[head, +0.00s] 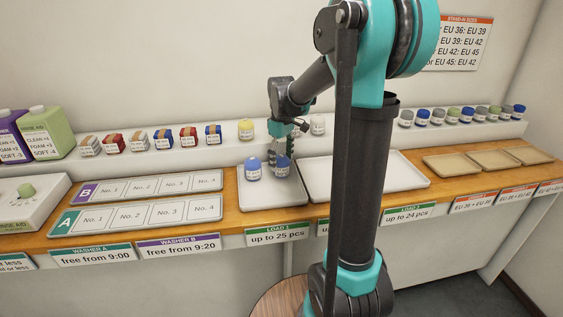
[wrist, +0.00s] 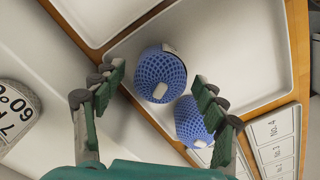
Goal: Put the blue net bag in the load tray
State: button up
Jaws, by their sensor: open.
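Two blue net bags are in the load tray (head: 258,200) labelled LOAD 1. The left blue bag (head: 253,169) stands clear of my gripper in the head view. The other blue bag (head: 283,169) is just below my gripper (head: 283,157), partly hidden by its fingers. In the wrist view my gripper (wrist: 159,86) is open, with one blue bag (wrist: 160,70) between and beyond the fingertips. The second blue bag (wrist: 190,122) is close by, partly covered by the right finger. The tray (wrist: 235,55) lies beneath both.
A larger empty tray (head: 315,186) is to the right. Numbered boards (head: 140,214) lie to the left.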

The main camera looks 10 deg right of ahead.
aim_at(282, 156)
notch_tip(282, 156, up, 11)
jog(key=shift+r, duration=0.15)
dwell(0.4)
